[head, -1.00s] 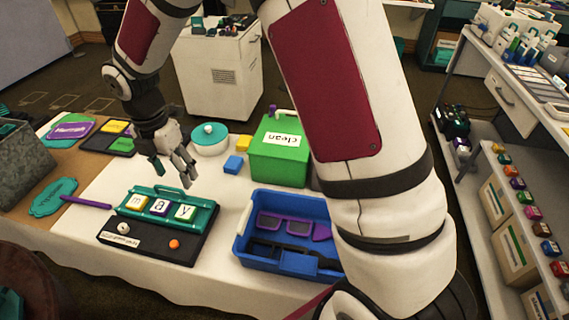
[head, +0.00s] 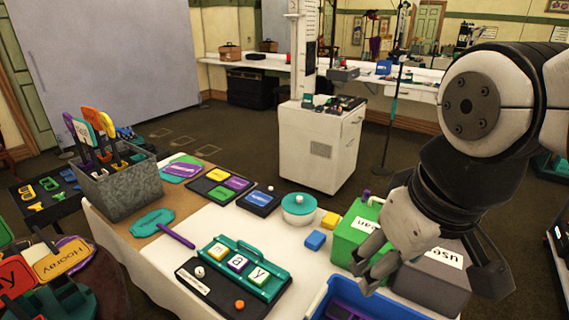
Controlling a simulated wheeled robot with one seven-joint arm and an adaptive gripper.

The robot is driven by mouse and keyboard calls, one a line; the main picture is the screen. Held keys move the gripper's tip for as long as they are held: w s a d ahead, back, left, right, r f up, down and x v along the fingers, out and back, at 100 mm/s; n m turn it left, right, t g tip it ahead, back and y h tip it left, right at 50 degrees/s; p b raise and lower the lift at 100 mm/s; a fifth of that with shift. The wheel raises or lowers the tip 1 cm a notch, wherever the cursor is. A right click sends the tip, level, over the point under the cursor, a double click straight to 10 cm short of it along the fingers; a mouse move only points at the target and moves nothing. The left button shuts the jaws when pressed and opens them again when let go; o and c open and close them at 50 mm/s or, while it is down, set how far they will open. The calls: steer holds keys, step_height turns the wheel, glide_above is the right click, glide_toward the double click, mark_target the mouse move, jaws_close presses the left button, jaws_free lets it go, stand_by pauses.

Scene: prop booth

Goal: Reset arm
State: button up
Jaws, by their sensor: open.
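My gripper (head: 368,262) is at the right in the head view, at the end of my folded arm. Its fingers are apart with nothing seen between them. It appears in front of the green box (head: 348,238) and above the blue bin (head: 318,300), hiding part of both. A teal rack with letter tiles (head: 238,264) sits on a black base on the white table, left of my gripper and apart from it.
A grey box (head: 440,282) stands beside the green box. A metal planter of signs (head: 120,188) is at the left. A white cabinet (head: 318,150) stands behind.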

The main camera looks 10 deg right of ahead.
steer(key=shift+s+f+m, duration=0.25)
steer(key=shift+s+m, duration=0.75)
steer(key=shift+s, duration=0.2)
